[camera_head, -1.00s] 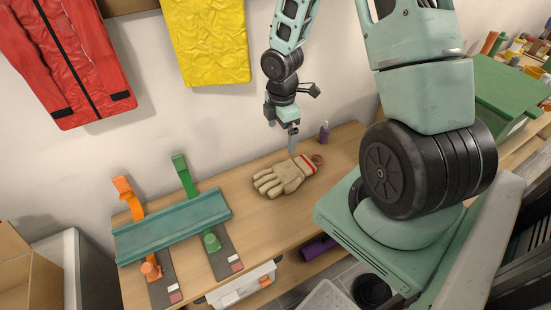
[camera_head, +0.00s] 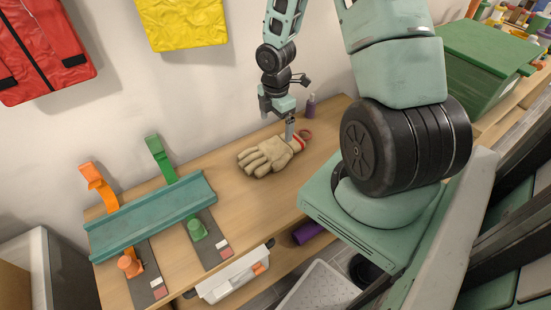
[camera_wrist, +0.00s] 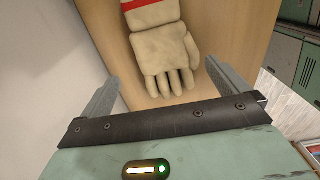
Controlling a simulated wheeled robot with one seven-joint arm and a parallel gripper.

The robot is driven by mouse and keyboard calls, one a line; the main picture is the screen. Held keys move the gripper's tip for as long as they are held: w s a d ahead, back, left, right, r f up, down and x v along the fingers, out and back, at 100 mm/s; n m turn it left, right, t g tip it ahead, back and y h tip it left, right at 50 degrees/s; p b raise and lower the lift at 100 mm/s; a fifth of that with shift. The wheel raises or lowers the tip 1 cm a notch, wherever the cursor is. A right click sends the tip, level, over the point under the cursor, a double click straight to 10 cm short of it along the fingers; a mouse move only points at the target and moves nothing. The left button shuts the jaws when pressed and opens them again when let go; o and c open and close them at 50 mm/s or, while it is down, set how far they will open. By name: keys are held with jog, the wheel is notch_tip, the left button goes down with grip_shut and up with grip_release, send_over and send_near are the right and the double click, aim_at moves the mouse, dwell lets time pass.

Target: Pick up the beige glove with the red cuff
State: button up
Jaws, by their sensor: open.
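The beige glove (camera_head: 264,157) with a red cuff band lies on the wooden bench, its fingers toward the left and its cuff toward the right. I see nothing held. Whether a fingertip touches the glove I cannot tell.
The wooden bench (camera_head: 225,190) runs along the wall. A teal tray (camera_head: 150,217) with orange and green brackets stands on its left. A small purple bottle (camera_head: 311,105) stands behind the glove. A purple roll (camera_head: 308,233) and a white bin (camera_head: 235,276) are below.

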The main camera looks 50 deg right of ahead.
aim_at(275, 148)
jog(key=shift+a+f+b, duration=0.2)
jog(key=shift+f+b, duration=4.5)
jog(key=shift+b, duration=0.1)
jog(key=shift+r, duration=0.1)
jog(key=shift+c, duration=0.3)
jog(key=c, duration=0.7)
